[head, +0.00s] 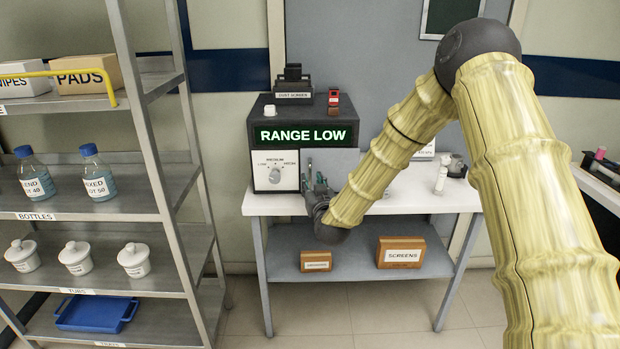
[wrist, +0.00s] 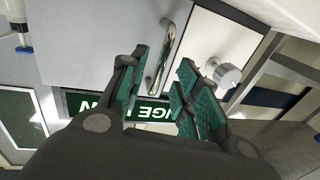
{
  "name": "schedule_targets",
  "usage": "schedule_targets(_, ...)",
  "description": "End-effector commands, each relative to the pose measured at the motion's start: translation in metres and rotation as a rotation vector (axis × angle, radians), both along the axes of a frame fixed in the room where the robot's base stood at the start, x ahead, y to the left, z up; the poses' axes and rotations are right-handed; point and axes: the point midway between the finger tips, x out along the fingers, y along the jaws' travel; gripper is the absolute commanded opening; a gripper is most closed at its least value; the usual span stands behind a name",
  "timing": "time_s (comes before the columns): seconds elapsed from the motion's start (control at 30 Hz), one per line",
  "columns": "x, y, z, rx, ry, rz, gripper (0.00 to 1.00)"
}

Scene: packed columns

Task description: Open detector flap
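The detector (head: 258,130) is a dark box on the white bench, with a lit green "RANGE LOW" display (head: 304,135). Its grey front flap (head: 338,160) looks closed and also fills much of the wrist view (wrist: 90,40). A shiny bar handle (wrist: 167,58) stands on the flap near the white knob panel. My gripper (head: 315,186) is in front of the flap's left side, partly hiding it. In the wrist view my gripper (wrist: 163,85) is open, its green-padded fingers on either side of the handle's near end. I cannot tell whether they touch it.
The white range knob (head: 274,175) is close beside my right-hand finger in the wrist view (wrist: 228,75). A dust screen box (head: 293,88) and a small red item (head: 333,97) sit on the detector. A metal shelf (head: 150,190) stands at left.

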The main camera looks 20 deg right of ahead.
Motion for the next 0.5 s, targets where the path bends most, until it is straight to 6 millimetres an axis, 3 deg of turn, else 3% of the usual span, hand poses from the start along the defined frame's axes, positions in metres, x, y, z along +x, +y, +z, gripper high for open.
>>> schedule_targets(0.2, 0.027, -0.002, 0.0, 0.0, 0.0, 0.0, 0.32)
schedule_targets(0.5, 0.038, -0.003, 0.0, 0.0, 0.001, 0.0, 0.32)
